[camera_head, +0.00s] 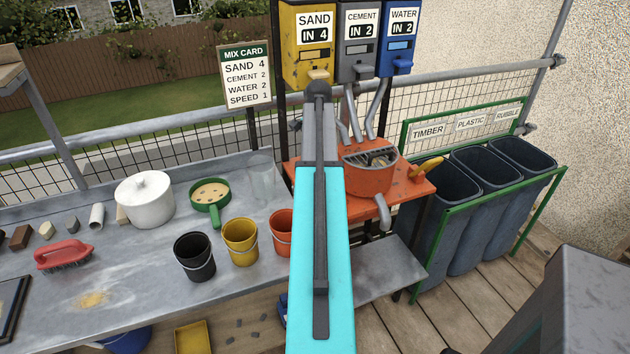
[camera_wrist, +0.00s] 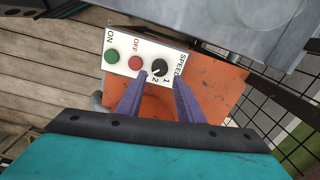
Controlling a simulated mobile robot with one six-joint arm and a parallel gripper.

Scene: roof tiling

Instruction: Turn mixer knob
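In the wrist view, a white control panel (camera_wrist: 122,45) carries a green ON button (camera_wrist: 112,56), a red OFF button (camera_wrist: 135,62) and a black speed knob (camera_wrist: 159,67). The marks 1 and 2 stand beside the knob. Its white pointer seems to lean toward the 2, but is too small to read surely. My gripper (camera_wrist: 160,82) is open, its two purple fingers apart. The knob lies just beyond the gap between the fingertips; I cannot tell whether they touch it. In the head view, my arm hides the panel. The orange mixer (camera_head: 368,180) stands behind and right of my arm.
A mix card (camera_head: 246,76) reads speed 1. Sand, cement and water dispensers (camera_head: 358,62) hang above the mixer. Black, yellow and orange buckets (camera_head: 240,242) stand on the bench left of my arm. Grey bins (camera_head: 485,200) stand at the right.

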